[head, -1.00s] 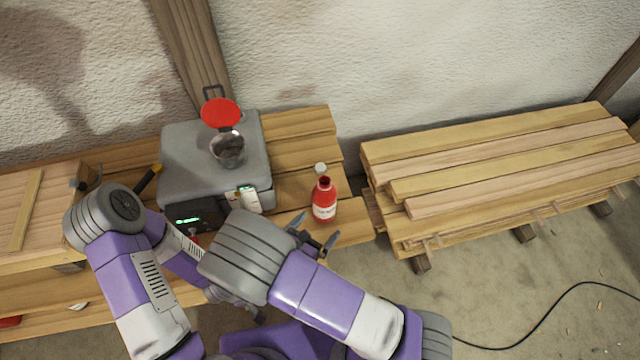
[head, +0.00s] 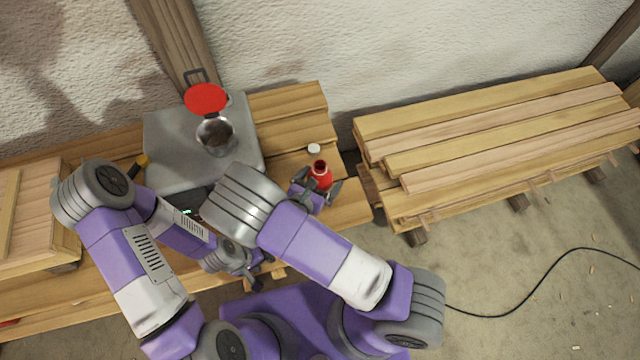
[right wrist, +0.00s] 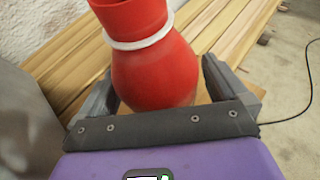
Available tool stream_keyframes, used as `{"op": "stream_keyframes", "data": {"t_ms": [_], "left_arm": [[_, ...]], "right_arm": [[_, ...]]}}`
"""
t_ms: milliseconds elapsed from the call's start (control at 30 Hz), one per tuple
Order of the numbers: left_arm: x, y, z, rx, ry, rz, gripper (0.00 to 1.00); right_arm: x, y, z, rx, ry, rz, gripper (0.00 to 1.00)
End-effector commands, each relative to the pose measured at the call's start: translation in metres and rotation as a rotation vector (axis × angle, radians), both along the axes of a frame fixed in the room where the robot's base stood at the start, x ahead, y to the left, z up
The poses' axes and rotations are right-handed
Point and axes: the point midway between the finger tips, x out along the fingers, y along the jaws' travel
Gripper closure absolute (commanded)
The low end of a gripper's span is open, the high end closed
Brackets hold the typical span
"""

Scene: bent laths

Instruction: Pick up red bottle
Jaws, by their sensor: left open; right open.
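My left gripper (head: 262,272) is open and empty, low over the bench's front edge, away from the bottle.
Stacked planks (head: 500,130) lie to the right, beyond a gap. A black cable (head: 540,275) lies on the floor.

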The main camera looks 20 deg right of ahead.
Motion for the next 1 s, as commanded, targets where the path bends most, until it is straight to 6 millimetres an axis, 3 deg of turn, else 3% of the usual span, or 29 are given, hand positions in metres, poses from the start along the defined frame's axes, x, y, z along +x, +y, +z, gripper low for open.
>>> {"op": "stream_keyframes", "data": {"t_ms": [167,533,1000], "left_arm": [[-0.0001,0.0000,0.0002,0.000,0.000,0.000,0.55],[-0.0001,-0.0001,0.0001,0.000,0.000,0.000,0.55],[0.0000,-0.0001,0.0015,0.000,0.000,0.000,0.55]], "right_arm": [[0.0002,0.0000,0.0001,0.000,0.000,0.000,0.00],[0.0000,0.0002,0.0004,0.000,0.000,0.000,0.57],[0.0001,0.0002,0.0070,0.001,-0.002,-0.001,0.57]]}}
